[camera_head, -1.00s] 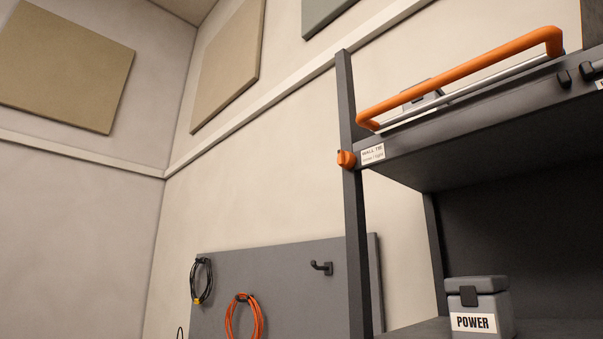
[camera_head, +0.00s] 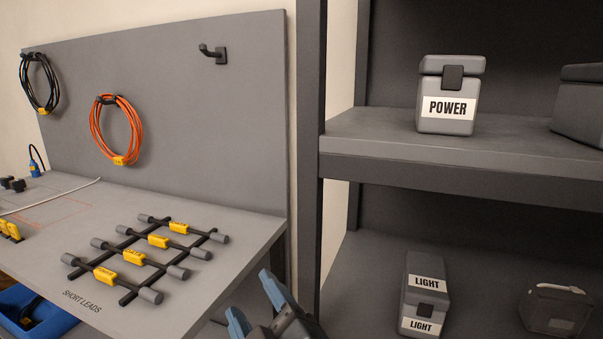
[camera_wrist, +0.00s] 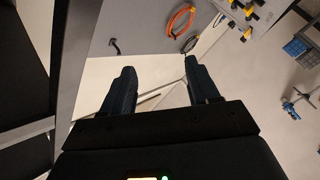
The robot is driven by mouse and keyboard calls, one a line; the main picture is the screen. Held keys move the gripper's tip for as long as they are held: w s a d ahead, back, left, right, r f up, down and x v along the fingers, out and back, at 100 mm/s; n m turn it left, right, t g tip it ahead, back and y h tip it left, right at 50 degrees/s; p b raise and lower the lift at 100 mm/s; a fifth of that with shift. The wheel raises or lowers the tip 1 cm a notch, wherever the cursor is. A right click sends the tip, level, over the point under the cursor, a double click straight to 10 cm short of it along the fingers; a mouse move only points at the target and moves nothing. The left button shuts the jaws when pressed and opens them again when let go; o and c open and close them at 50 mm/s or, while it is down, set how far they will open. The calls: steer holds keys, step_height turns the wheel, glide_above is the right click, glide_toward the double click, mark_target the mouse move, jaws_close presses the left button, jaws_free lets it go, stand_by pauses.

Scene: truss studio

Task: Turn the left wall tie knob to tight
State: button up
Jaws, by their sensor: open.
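The orange wall tie knob is not in either current view. The dark shelf post (camera_head: 310,150) that carried it in the earlier frame shows in the head view, but only its lower stretch. My gripper (camera_head: 252,304) is at the bottom of the head view, in front of the bench's right end and left of the lower shelf. Its two blue-grey fingers are apart with nothing between them. In the wrist view my gripper (camera_wrist: 160,82) is also open and empty, with the grey board and pale wall beyond it.
A grey bench (camera_head: 190,300) holds a black rack of short leads (camera_head: 150,250). The board (camera_head: 180,90) behind carries an orange cable (camera_head: 98,140), a black cable (camera_head: 52,88) and an empty hook (camera_head: 213,53). Right, shelves hold a POWER box (camera_head: 447,95) and a LIGHT box (camera_head: 424,293).

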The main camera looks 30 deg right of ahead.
steer(key=w+a+r+m+h+p, duration=0.1)
steer(key=w+r+m+h, duration=0.15)
steer(key=r, duration=0.75)
steer(key=w+a+r+m+h, duration=0.1)
steer(key=w+r+h, duration=0.15)
steer(key=r, duration=0.75)
steer(key=w+a+r+m+h+p, duration=0.15)
steer(key=r+h, duration=0.25)
steer(key=r, duration=0.6)
steer(key=s+d+r+m+g+h, duration=0.2)
steer(key=s+r+m+g, duration=0.3)
steer(key=r, duration=0.6)
steer(key=s+d+r+m+g+h, duration=0.15)
steer(key=s+r+m, duration=0.45)
steer(key=r, duration=0.6)
steer(key=s+d+p+x, duration=0.1)
steer(key=p+x, duration=0.1)
steer(key=x, duration=0.5)
steer(key=shift+d+f+g, duration=0.1)
steer(key=shift+f+g, duration=0.05)
steer(key=shift+g, duration=0.1)
steer(key=c, duration=1)
